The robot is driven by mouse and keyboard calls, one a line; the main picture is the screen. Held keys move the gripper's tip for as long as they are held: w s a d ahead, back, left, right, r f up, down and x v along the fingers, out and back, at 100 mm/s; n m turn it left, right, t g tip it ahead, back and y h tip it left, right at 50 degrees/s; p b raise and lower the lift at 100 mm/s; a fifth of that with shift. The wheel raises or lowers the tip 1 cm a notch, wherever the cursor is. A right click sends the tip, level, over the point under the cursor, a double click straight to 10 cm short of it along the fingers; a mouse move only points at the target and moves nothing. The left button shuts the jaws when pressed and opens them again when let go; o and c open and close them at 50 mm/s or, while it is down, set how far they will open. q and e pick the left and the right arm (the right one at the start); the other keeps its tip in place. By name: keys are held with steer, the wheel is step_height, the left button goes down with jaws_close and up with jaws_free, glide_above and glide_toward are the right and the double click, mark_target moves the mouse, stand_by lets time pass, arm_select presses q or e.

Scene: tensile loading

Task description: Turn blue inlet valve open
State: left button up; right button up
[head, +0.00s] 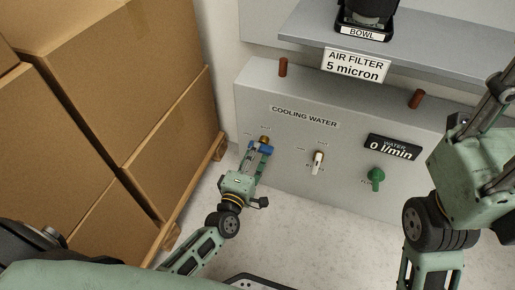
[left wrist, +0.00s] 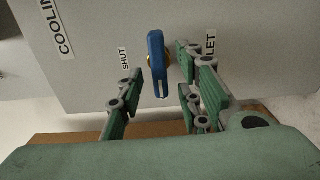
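The blue inlet valve handle (head: 263,148) is on the grey cooling water panel, below a brass-coloured fitting. In the left wrist view the blue handle (left wrist: 157,62) stands lengthwise between my left gripper's fingers (left wrist: 160,75). A gap shows on its left side; the right fingertip is close to it, and I cannot tell whether it touches. My left gripper (head: 259,156) is open around the handle. The SHUT label (left wrist: 125,58) is left of the handle, and the inlet label (left wrist: 210,45) is partly hidden by a finger. My right gripper (head: 490,105) is only partly visible, away from the panel.
A white-handled valve (head: 318,162), a green valve (head: 376,179) and a water display (head: 392,148) reading 0 l/min are further right. Stacked cardboard boxes (head: 130,90) on a wooden pallet stand close on the left. A grey shelf (head: 420,62) juts out above the panel.

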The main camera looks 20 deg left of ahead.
arm_select(q)
steer(key=s, duration=0.9)
steer(key=shift+a, duration=0.2)
